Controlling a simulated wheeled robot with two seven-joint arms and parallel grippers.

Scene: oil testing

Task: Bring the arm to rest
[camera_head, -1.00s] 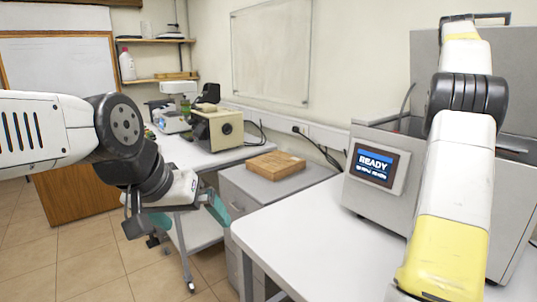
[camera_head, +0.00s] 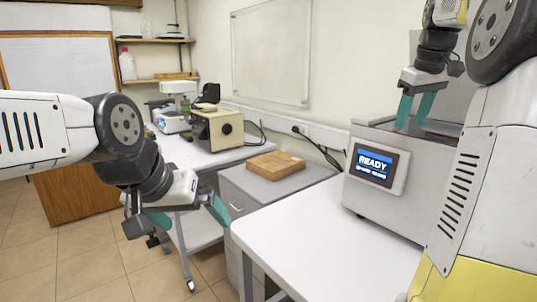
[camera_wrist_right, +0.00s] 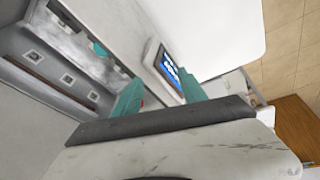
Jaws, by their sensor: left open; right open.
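My right gripper (camera_head: 414,113) has two teal fingers spread apart and empty. It points down over the top of the grey testing machine (camera_head: 388,200), whose screen (camera_head: 375,165) reads READY. In the right wrist view its teal fingers (camera_wrist_right: 160,96) stand apart with nothing between them, and the machine's screen (camera_wrist_right: 169,69) shows beyond. My right arm's white and yellow links fill the right side of the head view and hide part of the machine. My left gripper (camera_head: 188,216) is open and empty, held low at the left in front of the side bench.
The white table (camera_head: 315,240) before the machine is bare. A wooden block (camera_head: 275,165) lies on a grey cabinet (camera_head: 262,190). A beige instrument (camera_head: 218,128) stands on the back bench. Tiled floor is free at the lower left.

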